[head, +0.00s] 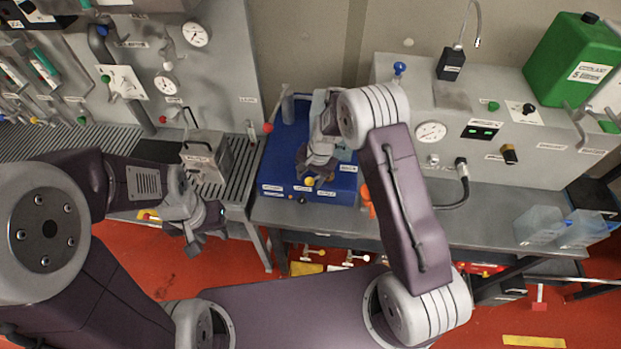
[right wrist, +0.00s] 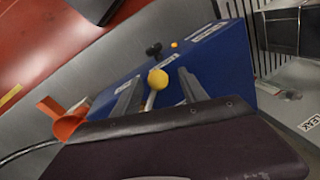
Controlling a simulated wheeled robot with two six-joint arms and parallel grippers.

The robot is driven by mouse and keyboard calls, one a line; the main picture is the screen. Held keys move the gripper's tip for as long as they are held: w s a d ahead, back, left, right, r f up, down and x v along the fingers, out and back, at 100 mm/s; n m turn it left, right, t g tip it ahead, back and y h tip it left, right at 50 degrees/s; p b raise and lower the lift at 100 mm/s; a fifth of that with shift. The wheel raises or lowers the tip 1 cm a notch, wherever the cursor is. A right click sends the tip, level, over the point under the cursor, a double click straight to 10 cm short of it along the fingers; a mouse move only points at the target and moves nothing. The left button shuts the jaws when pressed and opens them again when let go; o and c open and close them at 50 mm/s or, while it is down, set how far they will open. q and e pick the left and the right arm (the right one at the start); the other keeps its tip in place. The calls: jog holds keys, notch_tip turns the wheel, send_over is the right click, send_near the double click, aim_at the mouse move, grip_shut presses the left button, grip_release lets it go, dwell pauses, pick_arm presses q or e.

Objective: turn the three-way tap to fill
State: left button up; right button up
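A short lever with a yellow ball knob (right wrist: 158,79) stands on the front of a blue box (head: 283,160). I take it for the three-way tap; the labels beside it are too small to read. The knob also shows in the head view (head: 310,181). My right gripper (right wrist: 160,88) is open, with one finger on each side of the lever and visible gaps to the knob. My right wrist and arm hide part of the box in the head view. My left gripper (head: 203,232) looks open and empty, left of the bench and away from the box.
An orange handle (right wrist: 62,118) sticks out beside the box, close to my right gripper. A grey panel with a gauge (head: 431,132) and a black hose (head: 463,180) stand to the right.

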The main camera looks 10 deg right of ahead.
jog(key=shift+s, duration=0.1)
jog(key=shift+d+r, duration=0.1)
jog(key=shift+r, duration=0.2)
notch_tip(320, 180, up, 8)
jog(key=d+b, duration=0.1)
jog(key=b, duration=0.1)
jog(key=shift+s, duration=0.45)
jog(key=shift+d+r, duration=0.1)
